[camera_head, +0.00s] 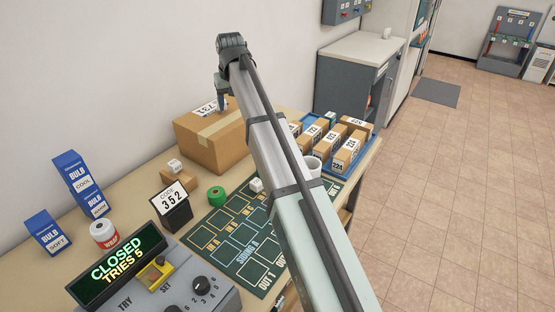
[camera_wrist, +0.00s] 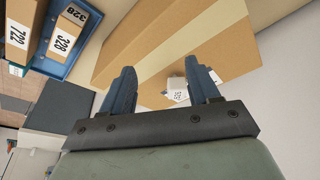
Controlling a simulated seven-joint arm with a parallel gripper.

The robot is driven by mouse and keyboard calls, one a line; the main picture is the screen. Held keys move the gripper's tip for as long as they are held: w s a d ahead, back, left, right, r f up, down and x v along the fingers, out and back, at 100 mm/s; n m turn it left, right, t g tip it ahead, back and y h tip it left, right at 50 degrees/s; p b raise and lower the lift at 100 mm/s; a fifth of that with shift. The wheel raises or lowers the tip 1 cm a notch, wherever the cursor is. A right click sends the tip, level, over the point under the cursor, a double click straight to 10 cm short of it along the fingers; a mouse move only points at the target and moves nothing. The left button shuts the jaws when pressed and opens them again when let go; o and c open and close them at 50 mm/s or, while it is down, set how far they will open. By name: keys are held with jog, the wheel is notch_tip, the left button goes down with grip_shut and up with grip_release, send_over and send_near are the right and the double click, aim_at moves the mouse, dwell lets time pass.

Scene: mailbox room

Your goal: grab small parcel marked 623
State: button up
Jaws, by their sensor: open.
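A small brown parcel (camera_head: 174,167) with a white label stands beside the large carton in the head view; its number is too small to read for certain. In the wrist view, a small white-labelled item (camera_wrist: 177,87) shows between the fingers, and its marking is unclear. Several brown parcels (camera_head: 334,138) stand in a blue tray (camera_head: 372,137) at the right; the wrist view shows labels 722 and 328 there. My gripper (camera_head: 223,100) is open and empty, over the large carton in the head view. In the wrist view, its two fingers (camera_wrist: 166,90) are apart.
The large carton (camera_head: 215,145) stands against the wall. A control panel (camera_head: 170,285) reads CLOSED, TRIES 5.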

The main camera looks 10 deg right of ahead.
jog(key=d+f+m+g, duration=0.1)
jog(key=d+f+m, duration=0.25)
jog(key=d, duration=0.85)
jog(key=s+d+f+m, duration=0.1)
jog(key=s+m, duration=0.1)
jog(key=m, duration=0.6)
jog(key=s+d+f+m+g, duration=0.1)
jog(key=s+f+m, duration=0.1)
jog(key=m, duration=0.7)
jog(key=s+f+m+g, duration=0.1)
jog(key=s+m, duration=0.2)
jog(key=m, duration=0.5)
jog(key=shift+d+f+m+h, duration=0.15)
jog(key=shift+d+m+h, duration=0.15)
jog(key=shift+d+m, duration=0.1)
notch_tip(320, 180, down, 8)
jog(key=shift+r, duration=0.25)
jog(key=shift+w+a+f, duration=0.1)
jog(key=shift+a+f, duration=0.05)
jog(key=shift+f, duration=0.75)
jog(key=shift+w+a+f, duration=0.1)
jog(key=shift+a+f, duration=0.05)
jog(key=shift+f, duration=0.75)
jog(key=shift+w+a+f, duration=0.1)
jog(key=shift+a+f, duration=0.05)
jog(key=shift+f, duration=0.75)
jog(key=shift+c, duration=0.2)
